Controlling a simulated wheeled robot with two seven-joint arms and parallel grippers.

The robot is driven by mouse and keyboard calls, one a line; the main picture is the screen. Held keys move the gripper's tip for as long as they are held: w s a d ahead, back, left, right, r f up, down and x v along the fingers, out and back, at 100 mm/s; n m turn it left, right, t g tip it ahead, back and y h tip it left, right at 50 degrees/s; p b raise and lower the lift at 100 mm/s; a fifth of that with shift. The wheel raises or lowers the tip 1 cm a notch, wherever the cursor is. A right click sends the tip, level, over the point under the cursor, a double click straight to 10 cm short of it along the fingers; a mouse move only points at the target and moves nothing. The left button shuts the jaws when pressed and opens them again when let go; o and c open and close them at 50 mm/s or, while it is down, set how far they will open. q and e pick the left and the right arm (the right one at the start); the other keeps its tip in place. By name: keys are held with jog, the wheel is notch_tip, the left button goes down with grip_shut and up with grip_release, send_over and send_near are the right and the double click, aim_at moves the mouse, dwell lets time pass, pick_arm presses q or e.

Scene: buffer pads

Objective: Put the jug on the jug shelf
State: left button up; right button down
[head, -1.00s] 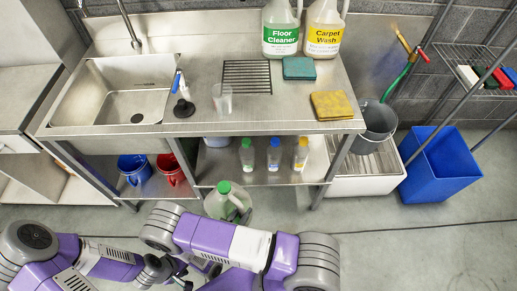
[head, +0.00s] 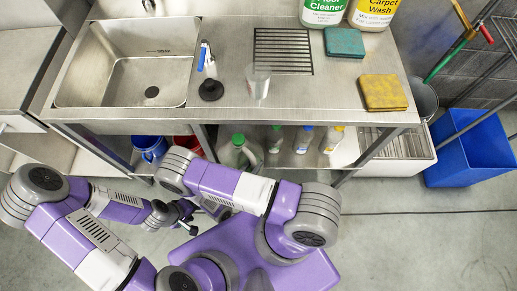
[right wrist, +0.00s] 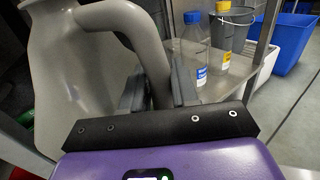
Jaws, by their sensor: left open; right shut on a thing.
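The jug (head: 235,155), greyish and translucent with a green cap, shows in the head view at the front of the lower shelf (head: 285,160) under the sink counter. My forearm hides its lower part, so I cannot tell whether it touches the shelf. In the right wrist view the jug (right wrist: 65,75) fills the left side, and my right gripper (right wrist: 158,88) is shut on its handle. The shelf surface (right wrist: 232,75) lies beyond. My left gripper (head: 188,218) is open and empty, low in front of the counter.
Several small bottles stand on the lower shelf, one with a blue label (right wrist: 195,50). A table leg (head: 370,150) bounds the shelf at right. A blue bin (head: 470,155) stands farther right.

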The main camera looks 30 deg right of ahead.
pick_arm(q)
notch_tip(320, 180, down, 5)
jog(key=b, duration=0.4)
jog(key=shift+r+b, duration=0.1)
jog(key=shift+b, duration=0.2)
pick_arm(e)
jog(key=w+d+f, duration=0.3)
jog(key=w+d, duration=0.4)
jog(key=w, duration=0.5)
jog(key=shift+d, duration=0.15)
jog(key=shift+f, duration=0.25)
jog(key=c, duration=0.9)
grip_release()
jog(key=shift+s+f, duration=0.1)
jog(key=shift+o, duration=0.2)
